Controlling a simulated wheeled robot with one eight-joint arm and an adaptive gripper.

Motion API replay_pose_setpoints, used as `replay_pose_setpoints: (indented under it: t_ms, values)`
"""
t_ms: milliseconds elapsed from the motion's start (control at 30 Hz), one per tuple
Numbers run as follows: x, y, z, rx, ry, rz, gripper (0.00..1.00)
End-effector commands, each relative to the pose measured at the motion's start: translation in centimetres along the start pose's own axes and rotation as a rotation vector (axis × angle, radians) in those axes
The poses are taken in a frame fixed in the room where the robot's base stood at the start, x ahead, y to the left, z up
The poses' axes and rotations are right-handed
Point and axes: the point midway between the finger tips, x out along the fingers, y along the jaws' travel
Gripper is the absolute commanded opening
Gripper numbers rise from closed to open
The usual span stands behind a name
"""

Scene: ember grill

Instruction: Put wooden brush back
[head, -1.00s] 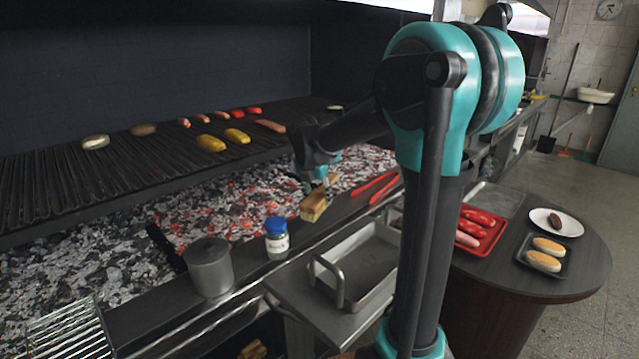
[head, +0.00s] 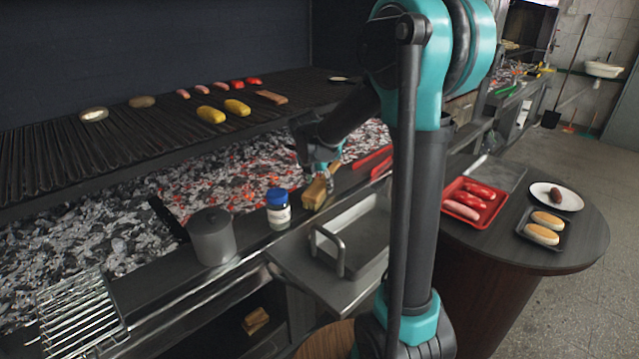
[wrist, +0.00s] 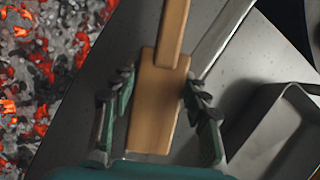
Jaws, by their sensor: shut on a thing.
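The wooden brush (head: 315,192) is a light brown block with a handle, at the grill's front ledge just right of a blue-capped jar. My gripper (head: 320,172) is above it and shut on it. In the wrist view, the brush block (wrist: 155,115) lies between the two fingers, and its handle runs up out of the frame. The block is over the grey ledge; I cannot tell whether it touches the surface. The bristles are hidden.
The blue-capped jar (head: 278,212) and a grey pot (head: 212,238) stand left on the ledge. Red tongs (head: 370,160) lie to the right. Hot coals (head: 225,170) are behind. A metal tray (head: 352,245) is in front. A round table (head: 570,240) holds food at right.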

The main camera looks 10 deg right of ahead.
Motion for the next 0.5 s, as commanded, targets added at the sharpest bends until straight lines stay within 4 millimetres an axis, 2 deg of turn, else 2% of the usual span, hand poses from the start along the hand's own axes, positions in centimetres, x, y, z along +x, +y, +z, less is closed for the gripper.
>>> replay_pose_setpoints:
  t_ms: [500]
  values:
    - [0.34, 0.00, -0.13, 0.000, 0.000, 0.000, 0.04]
